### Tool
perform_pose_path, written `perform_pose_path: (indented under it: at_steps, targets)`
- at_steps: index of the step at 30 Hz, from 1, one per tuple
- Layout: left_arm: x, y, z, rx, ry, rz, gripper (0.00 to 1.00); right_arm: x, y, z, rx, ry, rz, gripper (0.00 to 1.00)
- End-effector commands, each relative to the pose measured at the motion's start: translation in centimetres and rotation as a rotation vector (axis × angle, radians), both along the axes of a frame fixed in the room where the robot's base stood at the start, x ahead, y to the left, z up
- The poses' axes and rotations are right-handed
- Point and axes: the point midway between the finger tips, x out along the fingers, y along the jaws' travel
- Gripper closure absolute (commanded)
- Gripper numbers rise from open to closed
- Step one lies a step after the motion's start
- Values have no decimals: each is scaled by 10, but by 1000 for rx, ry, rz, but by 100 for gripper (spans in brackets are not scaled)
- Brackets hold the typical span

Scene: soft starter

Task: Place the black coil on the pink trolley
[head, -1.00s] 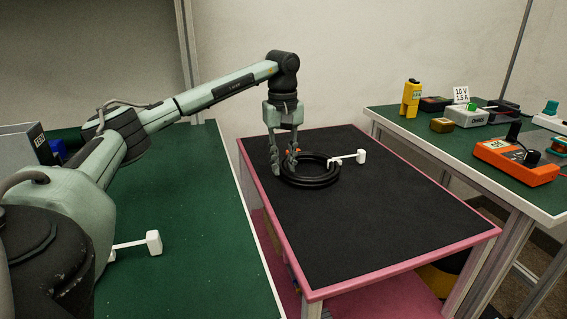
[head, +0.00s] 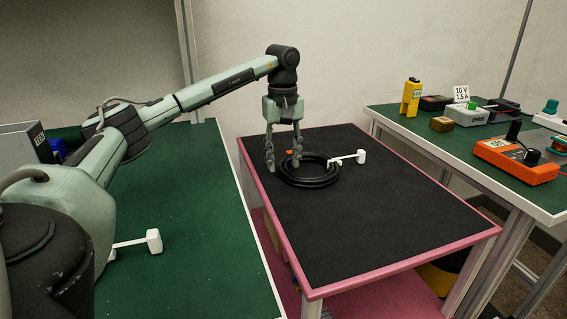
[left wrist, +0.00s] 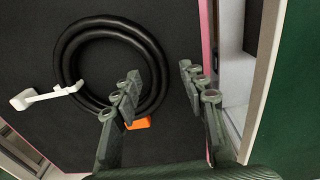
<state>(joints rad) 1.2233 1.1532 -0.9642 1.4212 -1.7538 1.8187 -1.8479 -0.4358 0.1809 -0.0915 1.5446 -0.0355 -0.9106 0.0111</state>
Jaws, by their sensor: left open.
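The black coil (head: 311,181) lies flat on the dark top of the pink trolley (head: 400,262), toward its back left. In the left wrist view the coil (left wrist: 68,75) shows as a round stack of loops. My left gripper (head: 283,164) points down at the coil's back left side, open and empty. In the left wrist view its fingers (left wrist: 160,80) are spread apart; one overlaps the coil's edge, the other is over bare trolley top. Whether that finger touches the coil cannot be told. An orange piece (left wrist: 140,123) shows beside the coil. My right gripper is out of view.
A white bar with a block end (head: 348,159) reaches over the coil's right edge. A similar white piece (head: 153,241) is over the green table (head: 195,190) at left. The right bench (head: 455,149) holds several instruments. The trolley's front is clear.

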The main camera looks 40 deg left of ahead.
Motion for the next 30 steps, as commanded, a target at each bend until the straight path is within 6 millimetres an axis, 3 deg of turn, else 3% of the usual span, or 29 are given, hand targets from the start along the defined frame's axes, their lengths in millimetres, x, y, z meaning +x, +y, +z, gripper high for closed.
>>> perform_pose_path:
  at_steps: [6,12,19,30]
  targets:
    - [1,0,51,-2,-8,-1,57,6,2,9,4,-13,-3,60]
    - [0,0,91,0,-6,-1,57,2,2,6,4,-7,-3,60]
    - [-1,0,106,0,-4,-1,57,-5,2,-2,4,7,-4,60]
    - [-1,0,108,0,-1,-1,57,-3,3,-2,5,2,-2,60]
